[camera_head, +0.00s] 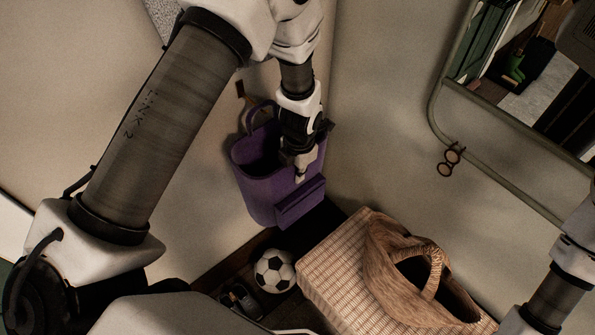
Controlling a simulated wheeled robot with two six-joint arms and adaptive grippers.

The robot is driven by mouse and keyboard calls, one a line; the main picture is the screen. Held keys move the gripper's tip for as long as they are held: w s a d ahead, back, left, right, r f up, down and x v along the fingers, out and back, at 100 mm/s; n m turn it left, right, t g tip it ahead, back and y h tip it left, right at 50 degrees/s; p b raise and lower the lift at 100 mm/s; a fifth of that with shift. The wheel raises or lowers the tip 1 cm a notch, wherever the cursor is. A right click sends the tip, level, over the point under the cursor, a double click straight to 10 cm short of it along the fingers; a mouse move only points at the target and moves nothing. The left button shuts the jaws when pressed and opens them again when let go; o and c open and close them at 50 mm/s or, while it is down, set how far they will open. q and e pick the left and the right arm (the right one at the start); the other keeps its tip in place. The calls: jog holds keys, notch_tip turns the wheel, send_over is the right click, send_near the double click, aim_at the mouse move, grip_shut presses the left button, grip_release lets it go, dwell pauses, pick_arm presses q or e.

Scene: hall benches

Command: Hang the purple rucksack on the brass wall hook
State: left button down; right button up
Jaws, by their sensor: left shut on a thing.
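The purple rucksack (258,188) is upright against the wall left of the room corner, its open top facing me and a front pocket low on its right side. Its loop handle rises at the back, near the wall. A small brass-brown fitting (240,89), which looks like the wall hook, is just above the loop. I cannot tell whether the loop is around it or only beside it. My left gripper (300,172) points down and is shut on the rucksack's near upper rim; the arm hides part of the bag. Only part of my right arm shows at lower right; its gripper is out of view.
Below the rucksack are a dark bench surface, a football (275,271) and small dark items. A woven basket box (335,262) with a brown bag (390,250) on it stands to the right.

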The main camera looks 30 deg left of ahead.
pick_arm(q)
jog(key=c, duration=1.2)
grip_release()
jog(key=shift+c, duration=0.2)
notch_tip(320, 180, up, 12)
jog(key=shift+d, duration=0.25)
jog(key=shift+s, duration=0.15)
